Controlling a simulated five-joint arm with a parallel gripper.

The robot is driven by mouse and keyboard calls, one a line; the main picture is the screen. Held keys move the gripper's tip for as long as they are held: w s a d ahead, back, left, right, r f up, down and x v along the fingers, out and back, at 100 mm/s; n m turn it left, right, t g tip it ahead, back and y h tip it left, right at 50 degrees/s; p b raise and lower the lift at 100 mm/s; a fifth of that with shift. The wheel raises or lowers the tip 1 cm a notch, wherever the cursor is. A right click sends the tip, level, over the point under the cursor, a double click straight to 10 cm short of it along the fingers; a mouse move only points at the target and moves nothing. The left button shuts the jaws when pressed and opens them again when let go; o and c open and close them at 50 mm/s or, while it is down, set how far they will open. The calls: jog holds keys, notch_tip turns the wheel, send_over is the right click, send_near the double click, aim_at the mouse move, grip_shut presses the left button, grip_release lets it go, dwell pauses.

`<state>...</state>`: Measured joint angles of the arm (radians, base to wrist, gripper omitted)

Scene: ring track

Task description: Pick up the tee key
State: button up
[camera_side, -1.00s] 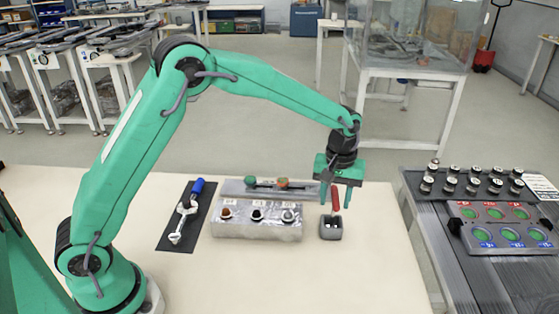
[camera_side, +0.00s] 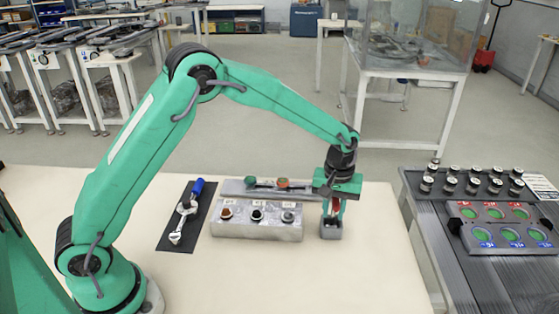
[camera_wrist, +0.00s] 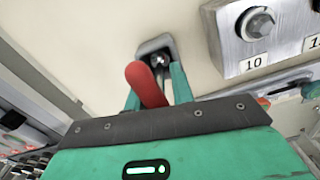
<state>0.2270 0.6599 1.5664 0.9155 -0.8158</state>
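The tee key has a red handle (camera_side: 336,207), which rises from a small grey holder (camera_side: 331,231) right of the metal block. Its lower end is hidden inside the holder. My gripper (camera_side: 334,213) points down directly over the holder, with its fingers around the red handle. In the wrist view the red handle (camera_wrist: 146,86) stands tilted between the two green fingers of my gripper (camera_wrist: 156,84). A gap shows between the handle and the right finger, so the gripper is open. The grey holder (camera_wrist: 155,45) lies just beyond the fingertips.
A metal block (camera_side: 257,232) with three numbered fittings stands just left of the holder. Behind it is a rack (camera_side: 232,186) with green and orange-ended tools. A wrench (camera_side: 182,223) lies on a dark mat (camera_side: 168,244).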

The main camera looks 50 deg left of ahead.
grip_shut()
jog(key=shift+r, duration=0.1)
jog(key=shift+r, duration=0.45)
notch_tip(320, 180, up, 3)
jog(key=shift+w+r, duration=0.1)
jog(key=shift+r, duration=0.05)
jog(key=s+d+r, duration=0.6)
jog(key=s+d, duration=0.2)
jog(key=shift+s+d+r, duration=0.15)
jog(key=shift+d+r, duration=0.05)
jog(key=shift+r, duration=0.1)
jog(key=shift+a, duration=0.1)
jog(key=a+m, duration=1.2)
jog(key=a, duration=0.3)
jog(key=shift+s+a+r, duration=0.25)
jog(key=shift+s+r, duration=0.1)
